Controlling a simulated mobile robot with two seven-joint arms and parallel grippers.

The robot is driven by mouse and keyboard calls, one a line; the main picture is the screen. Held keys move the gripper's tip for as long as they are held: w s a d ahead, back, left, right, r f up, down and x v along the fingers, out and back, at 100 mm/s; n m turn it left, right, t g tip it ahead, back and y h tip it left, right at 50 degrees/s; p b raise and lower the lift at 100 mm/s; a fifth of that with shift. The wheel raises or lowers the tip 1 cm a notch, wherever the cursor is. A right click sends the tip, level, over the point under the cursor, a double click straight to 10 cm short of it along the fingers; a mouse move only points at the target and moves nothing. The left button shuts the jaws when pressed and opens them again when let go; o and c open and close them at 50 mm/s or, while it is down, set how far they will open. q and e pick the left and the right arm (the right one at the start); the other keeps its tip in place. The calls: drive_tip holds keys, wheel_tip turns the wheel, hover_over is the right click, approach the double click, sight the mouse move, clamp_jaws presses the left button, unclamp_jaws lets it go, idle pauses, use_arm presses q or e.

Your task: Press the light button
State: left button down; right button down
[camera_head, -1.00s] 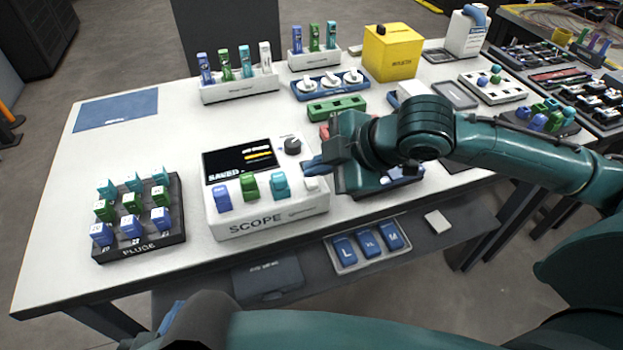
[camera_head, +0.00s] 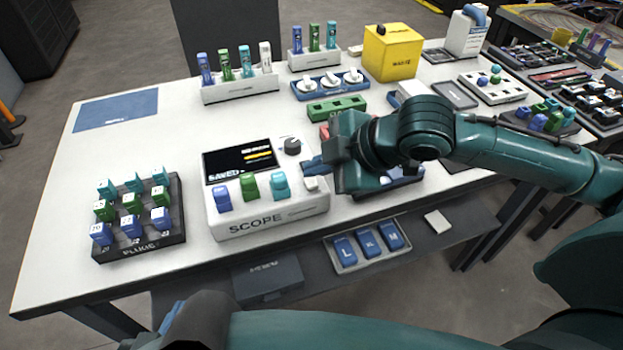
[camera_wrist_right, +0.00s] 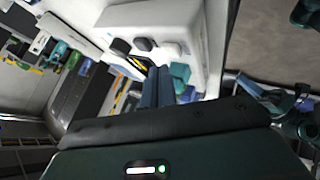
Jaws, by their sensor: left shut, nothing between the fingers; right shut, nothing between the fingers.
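The white scope box (camera_head: 266,222) stands at the table's front edge. It has a dark screen reading "SAVED", a dark round knob (camera_head: 292,146), and a row of blue, green, teal and white pieces on its front. The white piece (camera_head: 311,184) is at the row's right end; no label marks a light button. My right gripper (camera_head: 308,162) is shut and empty, with blue fingertips over the scope's right side, close to the white piece. I cannot tell whether they touch. Its fingers also show in the right wrist view (camera_wrist_right: 156,85). My left gripper (camera_head: 171,314) is shut at the bottom left, mostly hidden.
A dark block of numbered connectors (camera_head: 138,252) stands left of the scope. Behind are connector racks (camera_head: 240,92), a blue tray with white knobs (camera_head: 330,89) and a yellow box (camera_head: 392,60). A tray of blue pieces (camera_head: 350,268) lies below.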

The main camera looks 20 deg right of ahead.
drive_tip(key=shift+f, duration=0.15)
drive_tip(key=shift+f, duration=0.3)
drive_tip(key=shift+f, duration=0.4)
idle(0.7)
drive_tip(key=shift+r, duration=0.1)
drive_tip(key=shift+r+p, duration=0.75)
drive_tip(key=shift+p, duration=0.5)
